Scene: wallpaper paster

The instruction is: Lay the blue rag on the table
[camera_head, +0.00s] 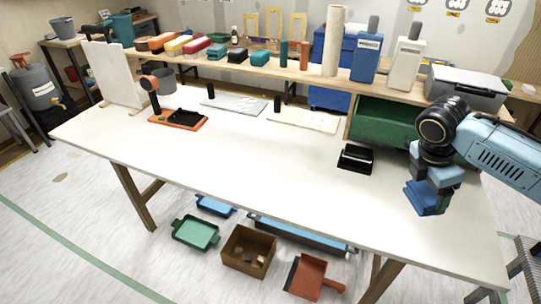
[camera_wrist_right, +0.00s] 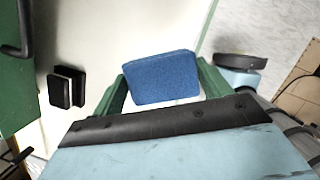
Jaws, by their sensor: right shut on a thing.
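The blue rag (camera_wrist_right: 163,78) is a small, thick blue pad. My right gripper (camera_wrist_right: 160,88) is shut on it, with a green finger on each side. In the head view the blue rag (camera_head: 426,197) hangs under my right gripper (camera_head: 432,178), over the right part of the white table (camera_head: 260,170). I cannot tell exactly how far it is above the tabletop. My left gripper is not in view.
A black block (camera_head: 356,158) lies on the table left of my right gripper. A green open bin (camera_head: 388,122) stands behind it, under the shelf. An orange tool stand (camera_head: 178,119) is at the far left. The table's middle and front are clear.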

